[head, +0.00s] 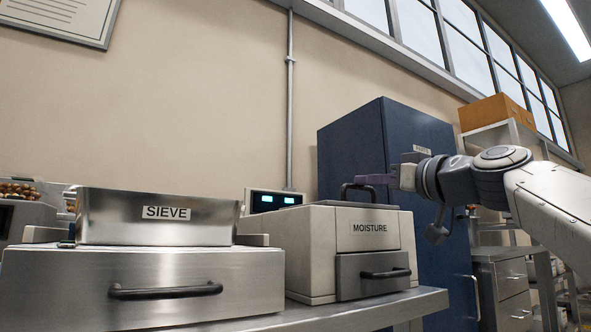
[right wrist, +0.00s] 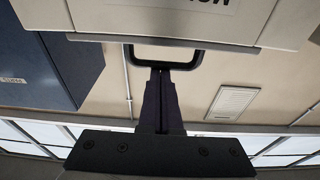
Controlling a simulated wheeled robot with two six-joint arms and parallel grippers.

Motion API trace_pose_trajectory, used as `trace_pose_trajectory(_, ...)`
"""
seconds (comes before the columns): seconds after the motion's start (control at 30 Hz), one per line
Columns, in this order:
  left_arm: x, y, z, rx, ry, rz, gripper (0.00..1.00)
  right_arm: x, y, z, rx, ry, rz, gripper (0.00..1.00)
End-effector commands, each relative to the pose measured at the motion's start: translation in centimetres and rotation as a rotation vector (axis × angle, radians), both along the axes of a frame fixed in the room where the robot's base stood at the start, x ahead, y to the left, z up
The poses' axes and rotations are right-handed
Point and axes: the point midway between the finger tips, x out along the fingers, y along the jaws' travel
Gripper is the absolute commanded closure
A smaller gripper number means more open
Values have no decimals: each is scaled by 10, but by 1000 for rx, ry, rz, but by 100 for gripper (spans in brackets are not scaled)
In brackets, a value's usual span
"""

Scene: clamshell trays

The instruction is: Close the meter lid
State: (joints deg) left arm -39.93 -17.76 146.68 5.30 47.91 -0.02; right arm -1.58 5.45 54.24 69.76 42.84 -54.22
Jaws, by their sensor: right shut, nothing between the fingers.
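The moisture meter (head: 322,240) is a pale box labelled MOISTURE, standing on the bench right of the sieve. Its lid (head: 325,206) appears to lie flat on the body, though any small gap is hard to tell. A dark loop handle (head: 372,187) rises from the lid; it also shows in the right wrist view (right wrist: 196,60). My right gripper (head: 360,180) is shut and empty, its fingertips at the lid handle. In the right wrist view the shut fingers (right wrist: 160,72) overlap the handle's bar; contact cannot be told. My left gripper is not in view.
A steel box labelled SIEVE (head: 120,220) stands left of the meter, above a wide steel drawer front (head: 60,290). A small display unit (head: 262,201) is behind. A tall blue cabinet (head: 350,150) stands behind my right gripper. The bench edge (head: 425,300) ends right of the meter.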

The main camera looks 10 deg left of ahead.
Motion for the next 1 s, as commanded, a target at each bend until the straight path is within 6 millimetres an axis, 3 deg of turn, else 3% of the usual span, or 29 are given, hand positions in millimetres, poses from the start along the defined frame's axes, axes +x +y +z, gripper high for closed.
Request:
trace_pose_trajectory(0.13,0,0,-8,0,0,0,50,0,-1,-9,-3,5,1,100)
trace_pose_trajectory(0.67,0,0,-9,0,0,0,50,3,-1,-14,-11,16,2,100)
trace_pose_trajectory(0.83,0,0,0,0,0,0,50,2,0,-3,-10,14,4,100)
trace_pose_trajectory(1.0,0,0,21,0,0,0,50,-2,0,25,-3,3,7,100)
